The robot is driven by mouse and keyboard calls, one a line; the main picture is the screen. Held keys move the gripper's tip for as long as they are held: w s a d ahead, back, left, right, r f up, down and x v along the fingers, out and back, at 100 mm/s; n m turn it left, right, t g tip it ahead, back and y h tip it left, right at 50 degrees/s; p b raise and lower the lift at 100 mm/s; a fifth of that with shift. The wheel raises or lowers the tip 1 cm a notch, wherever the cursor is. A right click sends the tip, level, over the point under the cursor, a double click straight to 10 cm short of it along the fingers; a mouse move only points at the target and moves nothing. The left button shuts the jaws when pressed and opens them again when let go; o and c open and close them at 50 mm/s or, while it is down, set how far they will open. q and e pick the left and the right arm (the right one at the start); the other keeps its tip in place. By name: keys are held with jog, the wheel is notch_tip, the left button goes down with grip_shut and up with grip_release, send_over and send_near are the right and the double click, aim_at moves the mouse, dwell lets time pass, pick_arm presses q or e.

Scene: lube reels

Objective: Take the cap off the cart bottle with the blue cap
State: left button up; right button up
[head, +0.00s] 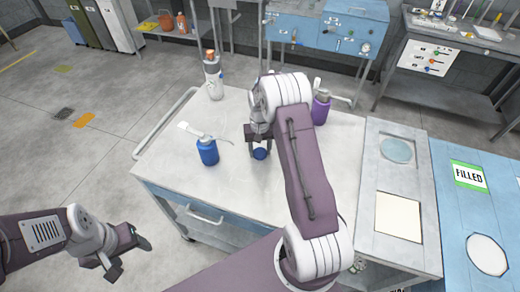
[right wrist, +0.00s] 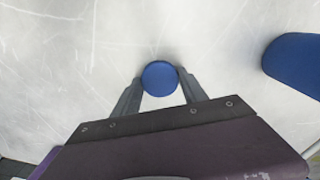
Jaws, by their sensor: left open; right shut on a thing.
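My right gripper (head: 260,150) is shut on a round blue cap (head: 260,154), low over the cart top (head: 175,190). In the right wrist view the cap (right wrist: 160,78) sits between the two fingertips (right wrist: 158,85). No bottle body shows under the cap; I cannot tell whether it touches the cart. A blue bottle (head: 208,152) stands upright left of this gripper, with a white long-handled piece at its top. Part of it shows in the right wrist view (right wrist: 295,62). My left gripper (head: 128,256) is open and empty, off the cart's front left.
A grey-white bottle (head: 213,80) with an orange top stands at the cart's back left. A purple bottle (head: 321,107) stands behind my right arm. A grey stand (head: 400,185) and a blue surface with a FILLED label (head: 469,176) lie to the right. The cart's front left is clear.

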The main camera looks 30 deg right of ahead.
aim_at(260, 153)
jog(key=shift+s, duration=0.1)
jog(key=o, duration=1.5)
jog(key=shift+f, duration=0.1)
jog(key=shift+o, duration=0.2)
jog(key=shift+r, duration=0.3)
notch_tip(260, 153, up, 12)
jog(key=s+a+f+n, duration=0.1)
jog(key=s+a+n, duration=0.1)
jog(key=s+a, duration=0.4)
jog(key=s+a+f+n+t, duration=0.1)
jog(key=s+a, duration=0.5)
jog(key=s, duration=0.7)
jog(key=shift+s+a+f+n+b, duration=0.3)
jog(key=shift+a+f+n+b, duration=0.15)
jog(key=shift+f, duration=0.3)
